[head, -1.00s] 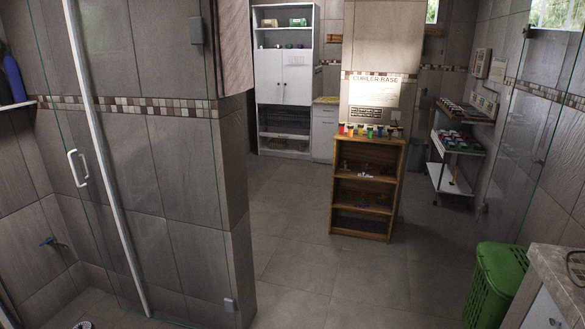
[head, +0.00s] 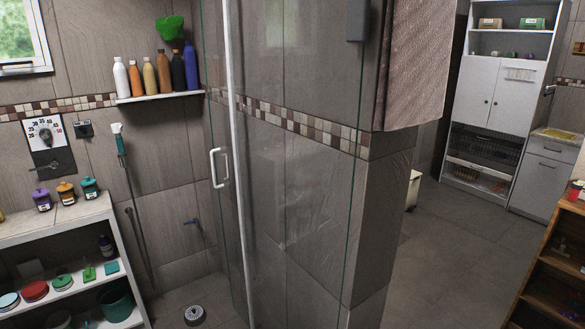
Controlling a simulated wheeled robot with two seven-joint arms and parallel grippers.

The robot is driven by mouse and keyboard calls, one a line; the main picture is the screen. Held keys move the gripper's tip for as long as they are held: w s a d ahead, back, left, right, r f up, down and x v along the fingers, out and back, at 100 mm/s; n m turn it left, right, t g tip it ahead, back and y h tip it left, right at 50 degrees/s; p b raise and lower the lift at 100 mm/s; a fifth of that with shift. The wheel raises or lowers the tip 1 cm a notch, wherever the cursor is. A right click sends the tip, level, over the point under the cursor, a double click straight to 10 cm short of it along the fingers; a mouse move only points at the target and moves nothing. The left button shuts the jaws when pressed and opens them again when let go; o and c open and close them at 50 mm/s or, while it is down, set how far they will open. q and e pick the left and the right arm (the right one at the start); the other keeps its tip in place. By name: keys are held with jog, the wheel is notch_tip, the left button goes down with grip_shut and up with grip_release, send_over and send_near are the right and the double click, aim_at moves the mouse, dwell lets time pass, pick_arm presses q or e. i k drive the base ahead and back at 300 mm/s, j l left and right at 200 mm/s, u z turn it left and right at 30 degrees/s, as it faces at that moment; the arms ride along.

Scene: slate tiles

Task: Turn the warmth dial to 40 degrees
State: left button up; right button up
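The warmth dial (head: 45,133) is on the tiled wall at the far left. It has a white face with numbers around its upper edge and a dark round knob in the middle. The picture is too small to tell which number the knob points at. A dark plate with a small lever (head: 40,165) sits right below the dial face. Neither of my grippers is in view.
A white shelf unit (head: 58,233) with jars and tins stands below the dial. A glass shower door (head: 290,180) with a white handle (head: 218,167) stands in the middle. A round drain-like object (head: 195,315) lies on the floor. Open floor (head: 445,235) is at the right.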

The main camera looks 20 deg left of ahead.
aim_at(45, 133)
jog(key=i+j+u, duration=0.15)
jog(key=i+u, duration=0.15)
jog(key=u, duration=0.15)
jog(key=i+u, duration=0.3)
jog(key=u, duration=0.2)
jog(key=i+u, duration=0.3)
jog(key=u, duration=0.15)
jog(key=i+l+u, duration=0.15)
jog(key=i+u, duration=0.15)
jog(key=u, duration=0.15)
